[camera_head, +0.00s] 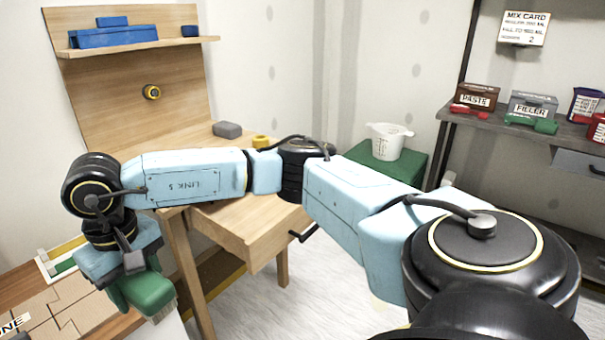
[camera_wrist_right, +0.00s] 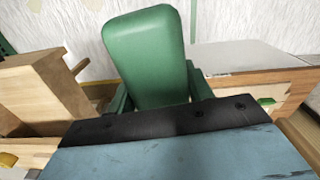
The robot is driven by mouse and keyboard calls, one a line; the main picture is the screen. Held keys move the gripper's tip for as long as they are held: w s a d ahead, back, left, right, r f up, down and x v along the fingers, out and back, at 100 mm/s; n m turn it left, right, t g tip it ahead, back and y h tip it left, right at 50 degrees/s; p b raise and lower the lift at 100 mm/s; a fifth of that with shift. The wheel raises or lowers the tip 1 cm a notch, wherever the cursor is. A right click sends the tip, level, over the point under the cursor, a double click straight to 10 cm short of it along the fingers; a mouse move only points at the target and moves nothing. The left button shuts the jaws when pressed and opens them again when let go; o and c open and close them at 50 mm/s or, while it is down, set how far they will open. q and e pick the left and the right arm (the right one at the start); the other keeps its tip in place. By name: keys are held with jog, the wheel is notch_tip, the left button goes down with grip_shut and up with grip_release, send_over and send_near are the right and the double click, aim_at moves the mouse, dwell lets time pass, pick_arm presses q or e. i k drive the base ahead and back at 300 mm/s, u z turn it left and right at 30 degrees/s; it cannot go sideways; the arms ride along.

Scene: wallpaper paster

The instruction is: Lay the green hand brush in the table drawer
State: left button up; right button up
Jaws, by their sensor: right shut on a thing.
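The green hand brush (camera_head: 148,292) is held at the lower left of the head view, with a little of its pale bristles showing. Its green body also fills the upper middle of the right wrist view (camera_wrist_right: 145,55). My right gripper (camera_head: 127,270) is shut on it, left of the wooden table (camera_head: 215,212) and apart from it. The table drawer (camera_head: 272,243) has a dark handle on its front. My arm crosses in front of the table, and the drawer's inside does not show, so I cannot tell how far it is open. My left gripper is out of view.
A grey block (camera_head: 227,130) and a yellow item (camera_head: 261,141) lie on the tabletop. A blue case (camera_head: 115,36) sits on the shelf above. A white measuring cup (camera_head: 388,141) stands on a green box (camera_head: 410,168). A paste box (camera_head: 477,95) stands on the right shelf.

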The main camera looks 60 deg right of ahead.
aim_at(258, 209)
jog(key=z, duration=1)
jog(key=i, duration=1)
